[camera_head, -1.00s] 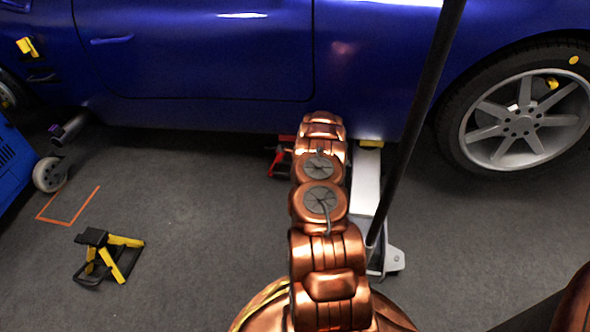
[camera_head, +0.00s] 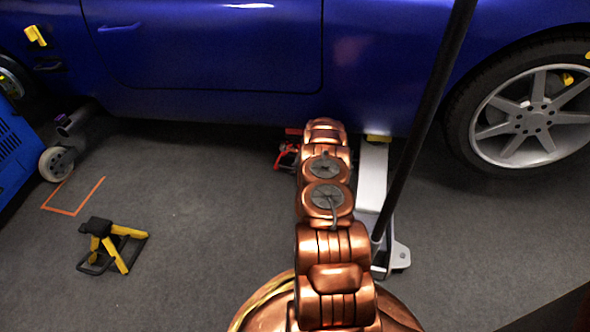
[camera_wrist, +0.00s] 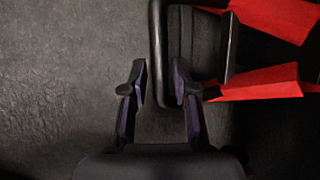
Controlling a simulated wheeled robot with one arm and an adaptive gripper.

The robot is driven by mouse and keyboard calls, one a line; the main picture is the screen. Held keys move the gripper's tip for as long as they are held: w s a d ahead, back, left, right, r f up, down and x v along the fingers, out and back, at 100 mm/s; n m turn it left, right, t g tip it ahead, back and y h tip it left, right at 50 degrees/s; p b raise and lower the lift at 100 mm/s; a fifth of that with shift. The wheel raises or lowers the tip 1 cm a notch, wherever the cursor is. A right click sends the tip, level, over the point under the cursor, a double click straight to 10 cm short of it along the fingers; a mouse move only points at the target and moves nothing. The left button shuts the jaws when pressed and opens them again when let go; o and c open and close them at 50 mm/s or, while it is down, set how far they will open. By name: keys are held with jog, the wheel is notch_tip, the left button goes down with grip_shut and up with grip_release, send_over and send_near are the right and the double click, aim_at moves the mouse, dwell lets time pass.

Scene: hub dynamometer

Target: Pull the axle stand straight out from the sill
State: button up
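The red axle stand (camera_head: 287,152) is under the blue car's sill (camera_head: 230,108), partly hidden behind my arm in the head view. In the wrist view its red legs (camera_wrist: 262,82) are at the upper right, joined to a dark base frame. My gripper (camera_wrist: 160,70) is at the frame's near bar (camera_wrist: 158,30), with one finger on each side. Narrow gaps show between the fingers and the bar, so the fingers look open around it. Whether either finger touches it is hard to see. The head view hides my gripper behind the arm.
A white floor jack (camera_head: 370,185) with a long dark handle (camera_head: 425,130) stands close right of my arm. A yellow axle stand (camera_head: 115,245) is on the left floor, near an orange floor marking (camera_head: 75,210). Blue equipment with a wheel (camera_head: 56,163) is at far left. Floor between is clear.

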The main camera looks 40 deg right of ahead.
grip_shut()
jog(key=shift+a, duration=0.2)
dwell(0.3)
